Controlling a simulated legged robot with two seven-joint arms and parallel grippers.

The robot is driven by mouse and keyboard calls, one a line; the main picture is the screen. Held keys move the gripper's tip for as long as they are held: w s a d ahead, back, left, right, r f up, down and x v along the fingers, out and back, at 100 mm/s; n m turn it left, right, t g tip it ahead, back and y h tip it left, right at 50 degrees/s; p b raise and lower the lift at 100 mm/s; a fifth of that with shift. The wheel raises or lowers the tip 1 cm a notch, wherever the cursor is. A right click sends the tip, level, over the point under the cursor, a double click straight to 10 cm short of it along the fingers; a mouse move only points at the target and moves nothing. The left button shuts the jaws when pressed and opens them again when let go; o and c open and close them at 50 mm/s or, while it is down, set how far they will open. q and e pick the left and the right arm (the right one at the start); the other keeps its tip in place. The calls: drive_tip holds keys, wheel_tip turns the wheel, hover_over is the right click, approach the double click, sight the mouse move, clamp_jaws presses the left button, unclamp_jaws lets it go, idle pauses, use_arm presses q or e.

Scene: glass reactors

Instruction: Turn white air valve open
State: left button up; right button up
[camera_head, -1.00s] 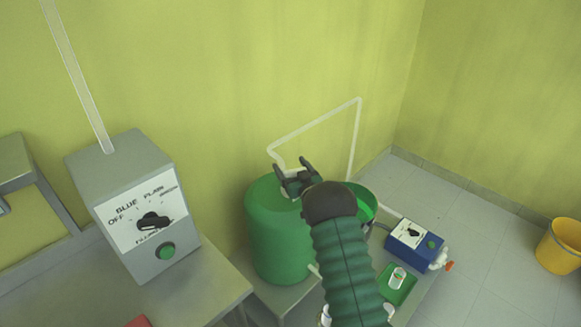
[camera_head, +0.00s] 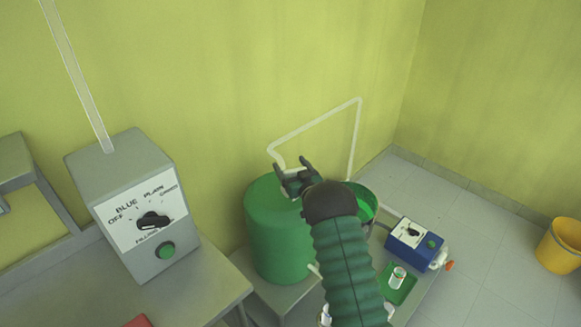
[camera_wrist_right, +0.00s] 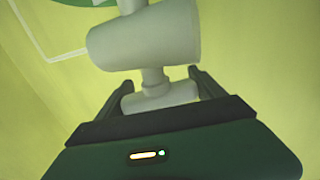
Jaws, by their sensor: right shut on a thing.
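The white air valve (camera_wrist_right: 145,38) shows large in the right wrist view, with a thick round body and a smaller white handle (camera_wrist_right: 160,95) below it. My right gripper (camera_wrist_right: 160,88) has its two dark fingers on either side of this handle and is shut on it. In the head view my right gripper (camera_head: 292,174) is at the top of the green tank (camera_head: 277,235), near the end of a white pipe (camera_head: 312,122). The valve itself is mostly hidden there by the gripper. My left gripper is not in view.
A grey control box (camera_head: 135,205) with a dial and green button stands on the table at left. A blue box (camera_head: 412,247) and a green tray (camera_head: 398,290) with a small glass are right of my arm. A yellow bucket (camera_head: 560,246) stands on the floor.

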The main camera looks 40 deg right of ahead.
drive_tip(key=shift+d+r, duration=0.1)
drive_tip(key=shift+r, duration=0.05)
drive_tip(key=o, duration=1.3)
drive_tip(key=shift+s, duration=0.15)
drive_tip(key=p+v, duration=0.1)
drive_tip(key=v, duration=1.5)
drive_tip(key=shift+s, duration=0.35)
